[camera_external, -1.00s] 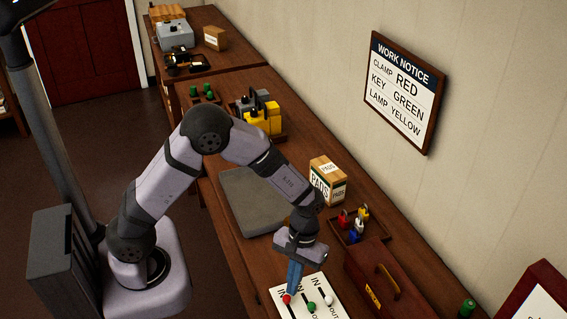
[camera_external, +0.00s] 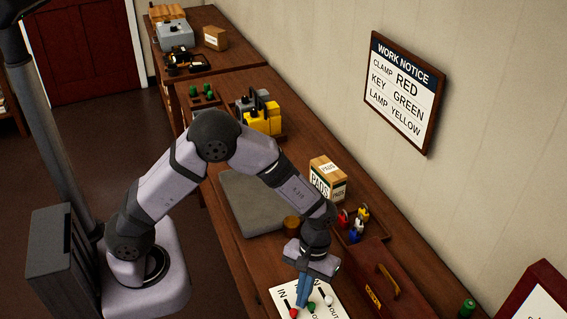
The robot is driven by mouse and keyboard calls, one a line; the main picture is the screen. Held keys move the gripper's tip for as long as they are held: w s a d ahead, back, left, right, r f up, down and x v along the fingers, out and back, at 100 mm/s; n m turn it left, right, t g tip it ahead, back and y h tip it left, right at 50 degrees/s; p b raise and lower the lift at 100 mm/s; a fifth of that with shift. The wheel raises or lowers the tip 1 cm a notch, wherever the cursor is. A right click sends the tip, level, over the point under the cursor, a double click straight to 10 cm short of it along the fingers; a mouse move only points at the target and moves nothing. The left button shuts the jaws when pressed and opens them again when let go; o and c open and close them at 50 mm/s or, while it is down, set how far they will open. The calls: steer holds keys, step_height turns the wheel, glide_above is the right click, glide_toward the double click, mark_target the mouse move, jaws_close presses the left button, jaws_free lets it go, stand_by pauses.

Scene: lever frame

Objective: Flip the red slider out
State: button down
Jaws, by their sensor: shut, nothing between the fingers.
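The white lever panel (camera_external: 278,304) lies at the bottom of the view, with IN labels at its upper left and OUT at its lower right. The red slider knob (camera_external: 293,313) is low in its slot, away from the IN label, near the bottom edge of the picture. A green knob (camera_external: 311,308) and a white knob (camera_external: 328,300) stand to its right. My gripper (camera_external: 301,304) points down, its blue fingers shut and empty. The tips are just above and right of the red knob, close to the green one. I cannot tell whether they touch either knob.
A tray (camera_external: 376,238) of small coloured items, a PADS box (camera_external: 328,180) and a grey slab (camera_external: 240,205) lie behind. A green object (camera_external: 467,308) stands at the lower right.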

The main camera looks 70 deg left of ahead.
steer(key=w+a, duration=0.2)
steer(key=w, duration=0.1)
steer(key=shift+r, duration=0.2)
steer(key=b+v, duration=0.2)
steer(key=v, duration=0.7)
steer(key=shift+r, duration=0.35)
steer(key=shift+s, duration=0.1)
